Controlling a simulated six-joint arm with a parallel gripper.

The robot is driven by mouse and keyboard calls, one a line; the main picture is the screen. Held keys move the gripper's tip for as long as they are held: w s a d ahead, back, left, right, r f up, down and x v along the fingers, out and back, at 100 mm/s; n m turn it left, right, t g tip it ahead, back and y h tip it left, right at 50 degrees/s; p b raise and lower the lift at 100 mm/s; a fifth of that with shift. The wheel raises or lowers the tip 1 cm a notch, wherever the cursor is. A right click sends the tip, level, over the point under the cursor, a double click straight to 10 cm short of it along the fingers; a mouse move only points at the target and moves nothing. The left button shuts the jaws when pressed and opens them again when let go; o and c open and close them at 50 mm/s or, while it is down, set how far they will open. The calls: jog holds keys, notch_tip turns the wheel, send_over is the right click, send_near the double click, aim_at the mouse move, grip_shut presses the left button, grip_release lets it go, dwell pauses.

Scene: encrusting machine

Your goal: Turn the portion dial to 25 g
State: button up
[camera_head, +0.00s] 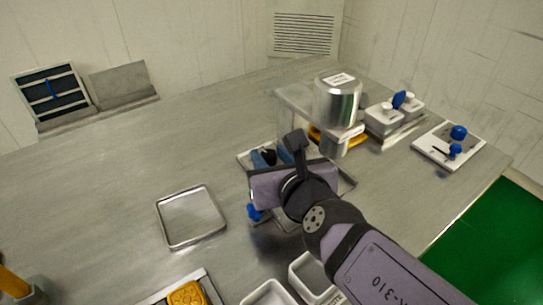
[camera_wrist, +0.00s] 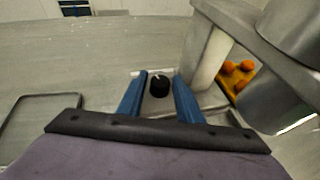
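The portion dial, a small round black knob with a light mark on top, shows in the wrist view (camera_wrist: 159,86) and partly in the head view (camera_head: 269,156). My gripper (camera_wrist: 160,78) has its two blue fingers on either side of the dial, with a narrow gap left and right of it. It is open and looks apart from the dial. In the head view my gripper (camera_head: 273,157) is over the front of the encrusting machine (camera_head: 338,100). The scale around the dial is not readable, and my arm hides part of the machine's base.
The machine's metal column (camera_wrist: 213,58) stands close right of my fingers, with orange pieces (camera_wrist: 238,70) beyond. An empty metal tray (camera_head: 191,217) lies to the left. White containers (camera_head: 383,118) and a white board with blue knobs (camera_head: 449,146) are at the right.

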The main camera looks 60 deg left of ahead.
jog(key=p+v, duration=0.2)
jog(key=v, duration=0.4)
jog(key=shift+r, duration=0.2)
jog(key=shift+s+d+r+p, duration=0.15)
jog(key=shift+d+p, duration=0.25)
jog(key=shift+d, duration=0.2)
jog(key=shift+o, duration=0.6)
